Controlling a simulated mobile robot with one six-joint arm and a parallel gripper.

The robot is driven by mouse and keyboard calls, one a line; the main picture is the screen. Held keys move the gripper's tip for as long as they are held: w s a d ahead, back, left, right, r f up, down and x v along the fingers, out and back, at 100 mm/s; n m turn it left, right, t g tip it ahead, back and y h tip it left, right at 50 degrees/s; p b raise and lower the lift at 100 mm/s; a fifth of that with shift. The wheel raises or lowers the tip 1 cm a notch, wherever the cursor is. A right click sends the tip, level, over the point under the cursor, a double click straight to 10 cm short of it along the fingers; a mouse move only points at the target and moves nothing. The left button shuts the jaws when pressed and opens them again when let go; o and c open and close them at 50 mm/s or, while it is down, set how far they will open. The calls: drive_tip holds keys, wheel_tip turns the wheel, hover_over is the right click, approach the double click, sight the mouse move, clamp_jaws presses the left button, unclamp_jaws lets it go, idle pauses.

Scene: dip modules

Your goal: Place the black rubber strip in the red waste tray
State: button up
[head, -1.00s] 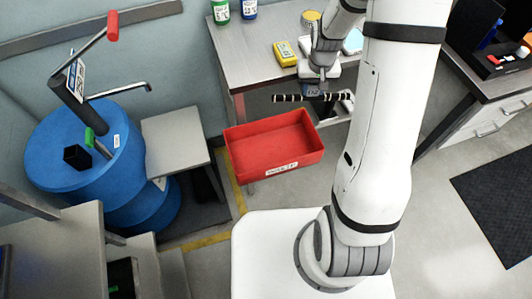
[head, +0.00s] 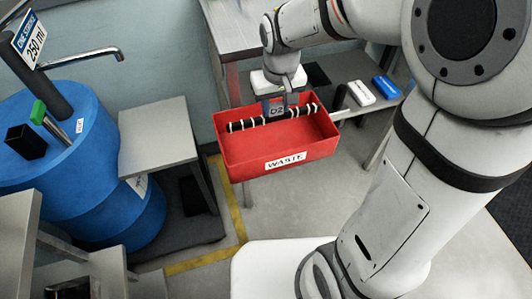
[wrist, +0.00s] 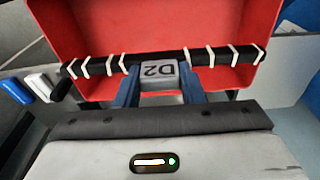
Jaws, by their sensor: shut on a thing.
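The black rubber strip (head: 244,125) is a long dark bar with white bands. My gripper (head: 277,108) points down and is shut on a grey block marked D2 at the strip's middle; the block shows between the blue fingers in the wrist view (wrist: 158,75). The red waste tray (head: 240,161), labelled WASTE, is open at the top. In the head view the strip lies across the tray's opening, roughly along its length. In the wrist view the strip (wrist: 198,57) crosses in front of the red tray (wrist: 150,20). Its exact height above the tray floor is unclear.
A grey table (head: 222,30) stands behind the tray. A white case (head: 361,93) and a blue case (head: 386,87) lie to the right. A blue drum (head: 85,190) and a small grey stand (head: 157,135) are at left.

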wheel_tip(320, 180, down, 10)
drive_tip(key=b, duration=0.2)
drive_tip(key=shift+s+b, duration=0.1)
drive_tip(key=shift+b, duration=0.2)
drive_tip(key=shift+f, duration=0.2)
drive_tip(key=o, duration=1)
drive_tip(key=shift+r, duration=0.1)
wheel_tip(320, 180, up, 12)
drive_tip(key=s+p, duration=0.1)
drive_tip(key=p, duration=0.2)
drive_tip(key=s+d+m, duration=0.2)
drive_tip(key=s+d, duration=0.8)
drive_tip(key=s, duration=0.2)
drive_tip(key=shift+d+r+m, duration=0.15)
drive_tip(key=shift+r+m, duration=0.2)
drive_tip(key=shift+m, duration=0.05)
